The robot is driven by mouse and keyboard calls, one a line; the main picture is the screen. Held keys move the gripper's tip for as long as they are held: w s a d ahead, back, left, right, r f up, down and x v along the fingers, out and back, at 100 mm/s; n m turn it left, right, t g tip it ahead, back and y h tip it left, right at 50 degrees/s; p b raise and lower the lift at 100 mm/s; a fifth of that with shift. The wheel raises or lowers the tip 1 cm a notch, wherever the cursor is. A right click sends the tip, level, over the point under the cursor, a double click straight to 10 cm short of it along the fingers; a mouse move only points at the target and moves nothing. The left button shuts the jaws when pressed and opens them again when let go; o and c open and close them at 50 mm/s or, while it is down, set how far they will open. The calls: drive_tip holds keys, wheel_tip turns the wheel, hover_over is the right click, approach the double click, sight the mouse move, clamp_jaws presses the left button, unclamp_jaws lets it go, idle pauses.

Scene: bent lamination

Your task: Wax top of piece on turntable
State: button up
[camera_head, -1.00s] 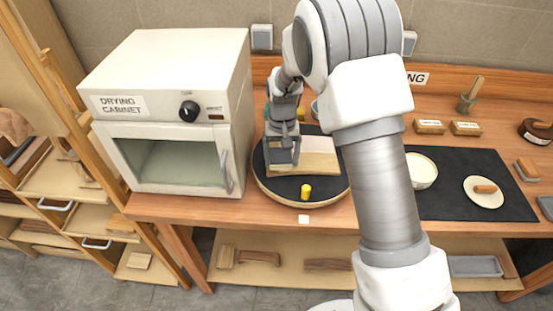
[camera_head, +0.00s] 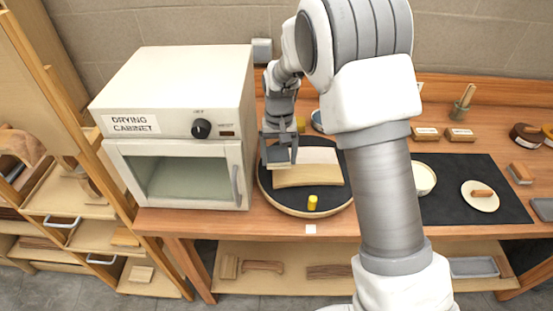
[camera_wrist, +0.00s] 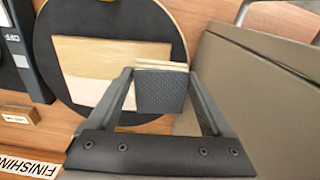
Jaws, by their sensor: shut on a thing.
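The piece (camera_head: 312,177) lies on the dark round turntable (camera_head: 333,200). It has a tan face toward me and a whitish part behind. Both also show in the wrist view, the piece (camera_wrist: 98,57) and the turntable (camera_wrist: 108,18). My gripper (camera_head: 279,157) is over the turntable's left side, at the left end of the piece. In the wrist view my gripper (camera_wrist: 162,78) is shut on a dark grey textured pad (camera_wrist: 161,90) with a pale layered edge. The pad overlaps the piece's end in view; I cannot tell whether they touch.
The drying cabinet (camera_head: 176,128) stands close left of the turntable. A yellow cylinder (camera_head: 312,202) stands at the turntable's front. A white bowl (camera_head: 424,178) and a plate (camera_head: 480,196) are on the dark mat (camera_head: 508,205) at right. My arm hides part of the bench.

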drive_tip(key=shift+r+p, duration=0.5)
drive_tip(key=shift+r, duration=0.65)
